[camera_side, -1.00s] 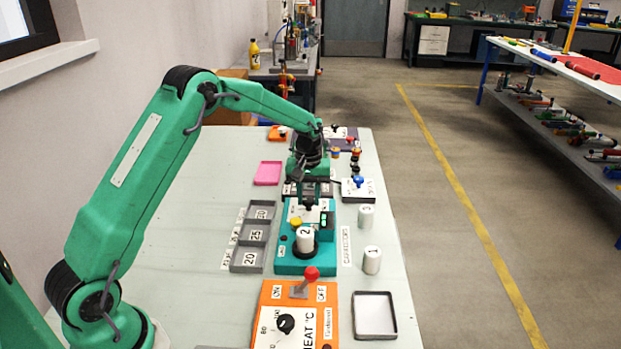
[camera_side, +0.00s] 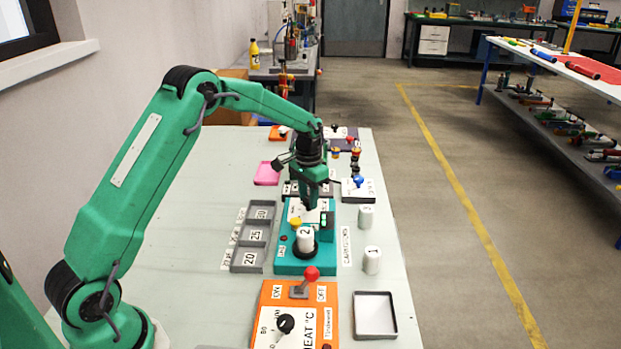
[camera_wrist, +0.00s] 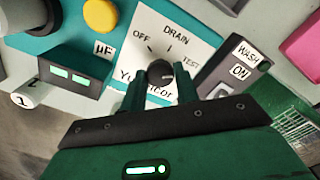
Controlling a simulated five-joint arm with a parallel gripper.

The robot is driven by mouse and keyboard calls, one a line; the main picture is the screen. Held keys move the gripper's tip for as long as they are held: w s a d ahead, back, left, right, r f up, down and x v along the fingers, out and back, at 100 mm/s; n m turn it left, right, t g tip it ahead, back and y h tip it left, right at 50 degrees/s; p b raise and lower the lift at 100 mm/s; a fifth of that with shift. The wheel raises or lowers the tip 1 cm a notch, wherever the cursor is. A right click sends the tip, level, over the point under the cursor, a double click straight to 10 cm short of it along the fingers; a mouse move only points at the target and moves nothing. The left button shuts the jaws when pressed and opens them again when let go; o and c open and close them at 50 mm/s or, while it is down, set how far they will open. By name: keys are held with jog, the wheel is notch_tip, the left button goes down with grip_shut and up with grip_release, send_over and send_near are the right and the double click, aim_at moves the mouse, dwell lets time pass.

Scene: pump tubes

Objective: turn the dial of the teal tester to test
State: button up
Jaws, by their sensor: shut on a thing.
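The teal tester (camera_side: 290,262) stands mid-table in the side view. Its white dial plate (camera_wrist: 186,38) fills the middle of the wrist view, marked OFF, DRAIN and TEST. The dark round dial (camera_wrist: 158,72) sits low on that plate. My gripper (camera_wrist: 160,80) is shut on the dial, one finger on either side. A pale mark shows on the dial's right side, roughly toward TEST, but its exact direction is hard to read. In the side view my gripper (camera_side: 309,208) reaches down onto the tester's far part and hides the dial.
A white cylinder marked 2 (camera_side: 305,240) stands on the tester, near a yellow button (camera_wrist: 101,15) and a lit display (camera_wrist: 68,75). An orange heater box (camera_side: 275,310) with a red-knobbed lever is nearer.

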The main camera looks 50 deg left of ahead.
aim_at(308, 200)
jog(key=shift+r+m, duration=0.1)
jog(key=shift+m, duration=0.3)
jog(key=o, duration=1)
jog(key=shift+c, duration=0.2)
jog(key=shift+r, duration=3.9)
